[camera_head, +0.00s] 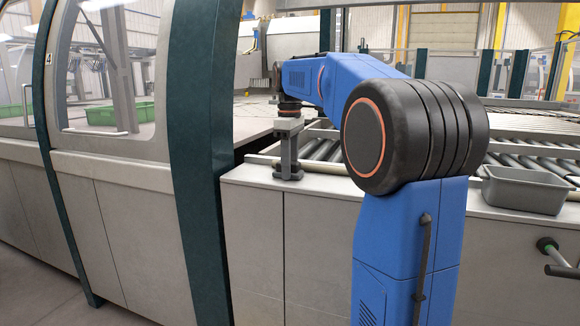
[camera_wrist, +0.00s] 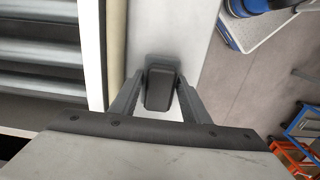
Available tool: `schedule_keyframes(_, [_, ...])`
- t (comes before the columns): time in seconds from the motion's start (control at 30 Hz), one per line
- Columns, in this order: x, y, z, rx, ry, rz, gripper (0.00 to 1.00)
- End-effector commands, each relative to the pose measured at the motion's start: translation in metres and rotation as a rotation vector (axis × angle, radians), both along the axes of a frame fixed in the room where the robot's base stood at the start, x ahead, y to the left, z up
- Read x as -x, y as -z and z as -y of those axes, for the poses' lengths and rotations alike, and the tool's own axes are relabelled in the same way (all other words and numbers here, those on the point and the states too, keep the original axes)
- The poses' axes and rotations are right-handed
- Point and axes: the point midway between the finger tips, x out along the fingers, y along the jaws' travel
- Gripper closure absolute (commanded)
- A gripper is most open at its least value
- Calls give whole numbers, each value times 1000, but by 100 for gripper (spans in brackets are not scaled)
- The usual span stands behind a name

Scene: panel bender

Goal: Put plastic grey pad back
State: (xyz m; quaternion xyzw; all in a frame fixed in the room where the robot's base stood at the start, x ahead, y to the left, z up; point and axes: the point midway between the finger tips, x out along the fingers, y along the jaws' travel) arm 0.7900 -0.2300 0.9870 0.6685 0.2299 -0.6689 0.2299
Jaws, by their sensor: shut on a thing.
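The dark grey pad (camera_wrist: 160,88) sits between the two fingers of my gripper (camera_wrist: 161,78) in the wrist view, with a pale ledge beneath it. My gripper is shut on it. In the head view my gripper (camera_head: 288,160) points straight down at the left end of the machine's front ledge (camera_head: 310,195), with the pad (camera_head: 288,173) low between its fingertips. The pad is small there, and I cannot tell whether it touches the ledge or hangs just above it.
A grey open bin (camera_head: 525,190) stands on the ledge at the right. Rollers (camera_head: 325,150) lie behind the ledge. A dark green machine frame (camera_head: 200,150) rises close to the left of my gripper. In the wrist view, open floor (camera_wrist: 255,85) lies right of the ledge.

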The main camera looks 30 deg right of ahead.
Motion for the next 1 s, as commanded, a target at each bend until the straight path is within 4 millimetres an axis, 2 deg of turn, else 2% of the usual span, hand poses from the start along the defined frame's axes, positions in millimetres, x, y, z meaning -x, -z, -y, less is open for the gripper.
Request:
schedule_keyframes(0.1, [0, 3, 0, 0, 0, 0, 82])
schedule_keyframes(0.13, [0, 2, 0, 0, 0, 0, 51])
schedule_keyframes(0.2, [0, 2, 0, 0, 0, 0, 39])
schedule_keyframes(0.47, [0, 2, 0, 0, 0, 0, 39])
schedule_keyframes(0.6, [-1, -4, 0, 0, 0, 1, 39])
schedule_keyframes(0.77, [-1, -27, 0, 1, 0, 3, 39])
schedule_keyframes(1.0, [-1, -75, 0, 1, 0, 3, 39])
